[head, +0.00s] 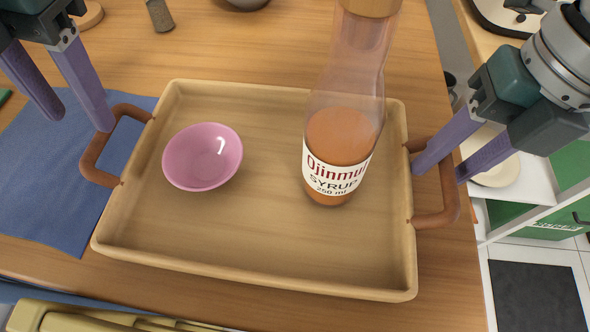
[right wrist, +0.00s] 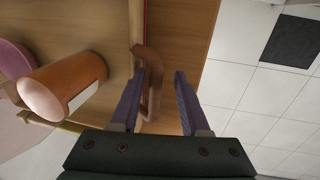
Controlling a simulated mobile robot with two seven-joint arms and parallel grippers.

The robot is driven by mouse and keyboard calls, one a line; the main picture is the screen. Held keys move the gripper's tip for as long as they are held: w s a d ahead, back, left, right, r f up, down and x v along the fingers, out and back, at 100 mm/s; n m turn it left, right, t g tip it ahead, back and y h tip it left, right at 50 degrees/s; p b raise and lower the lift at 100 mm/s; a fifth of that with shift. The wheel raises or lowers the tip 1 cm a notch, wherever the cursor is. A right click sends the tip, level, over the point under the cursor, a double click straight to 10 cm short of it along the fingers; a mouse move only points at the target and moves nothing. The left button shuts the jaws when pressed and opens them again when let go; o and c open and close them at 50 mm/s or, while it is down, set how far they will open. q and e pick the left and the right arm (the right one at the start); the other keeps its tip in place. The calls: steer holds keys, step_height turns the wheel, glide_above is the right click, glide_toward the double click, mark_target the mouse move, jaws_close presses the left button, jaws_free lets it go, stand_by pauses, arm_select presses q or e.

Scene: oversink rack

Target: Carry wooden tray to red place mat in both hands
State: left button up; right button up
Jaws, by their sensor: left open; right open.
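The wooden tray (head: 250,265) lies flat on the wooden table, with a brown handle at each end. It carries a pink bowl (head: 203,157) and a syrup bottle (head: 340,150), which stands upright. My left gripper (head: 78,121) is open, its fingers near the upper bend of the left handle (head: 92,165); whether they straddle it I cannot tell. My right gripper (head: 440,176) is open at the right handle (head: 435,218). In the right wrist view the handle (right wrist: 154,90) lies between its fingers (right wrist: 160,73), nearer the left one. No red place mat shows.
A blue cloth (head: 40,190) lies partly under the tray's left side. A grey item (head: 160,15) and a dark bowl lie at the back. Yellowish objects (head: 90,318) are at the front left. The table's right edge is close to the right handle.

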step_height(320, 180, up, 12)
steer(key=d, duration=0.2)
steer(key=shift+f, duration=0.15)
steer(key=shift+s+d, duration=0.1)
stand_by(0.4)
